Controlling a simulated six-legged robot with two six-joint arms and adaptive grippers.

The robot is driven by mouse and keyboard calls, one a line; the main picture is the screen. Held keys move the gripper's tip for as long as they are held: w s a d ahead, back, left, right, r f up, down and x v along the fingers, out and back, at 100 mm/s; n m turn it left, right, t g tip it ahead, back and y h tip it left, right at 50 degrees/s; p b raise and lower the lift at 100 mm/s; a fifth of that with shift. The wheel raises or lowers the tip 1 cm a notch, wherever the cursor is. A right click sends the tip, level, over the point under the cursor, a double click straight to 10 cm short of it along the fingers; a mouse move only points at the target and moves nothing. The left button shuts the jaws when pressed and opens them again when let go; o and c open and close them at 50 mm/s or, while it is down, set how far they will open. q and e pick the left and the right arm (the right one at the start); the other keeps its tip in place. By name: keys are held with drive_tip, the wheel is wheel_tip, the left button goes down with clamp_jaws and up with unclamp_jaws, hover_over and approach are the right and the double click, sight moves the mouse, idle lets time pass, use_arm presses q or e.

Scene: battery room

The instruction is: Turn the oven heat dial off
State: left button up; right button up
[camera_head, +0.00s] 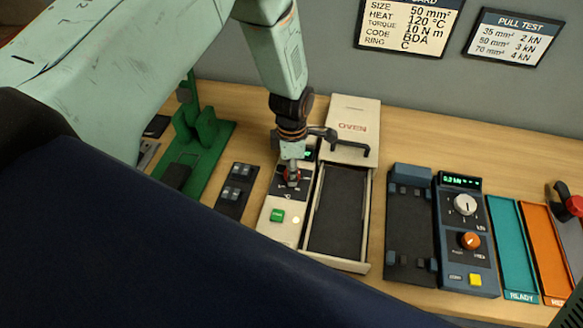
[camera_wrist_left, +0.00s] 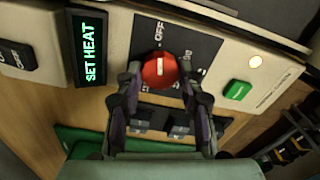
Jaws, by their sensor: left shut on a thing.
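The oven (camera_head: 352,126) stands on the bench with a control panel along its left side. The red heat dial (camera_wrist_left: 159,70) sits on a dark plate with a printed scale, and its white pointer mark shows in the left wrist view. My left gripper (camera_head: 292,172) comes down from above onto the dial and is shut on it, one finger on each side. In the left wrist view my left gripper (camera_wrist_left: 160,85) has its fingertips at the dial's rim. The display (camera_wrist_left: 90,48) reads SET HEAT. My right gripper is not in view.
A green button (camera_head: 277,216) and a pale round lamp (camera_head: 296,219) are on the oven panel. A black handle (camera_head: 350,145) and open tray (camera_head: 338,208) lie right of the dial. A green fixture (camera_head: 196,150) stands left. A tester (camera_head: 465,235) and coloured trays stand further right.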

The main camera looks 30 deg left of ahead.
use_arm(q)
drive_tip(key=o, duration=1.2)
drive_tip(key=shift+d, duration=0.1)
drive_tip(key=shift+r, duration=0.35)
wheel_tip(320, 180, up, 11)
drive_tip(key=shift+r, duration=0.15)
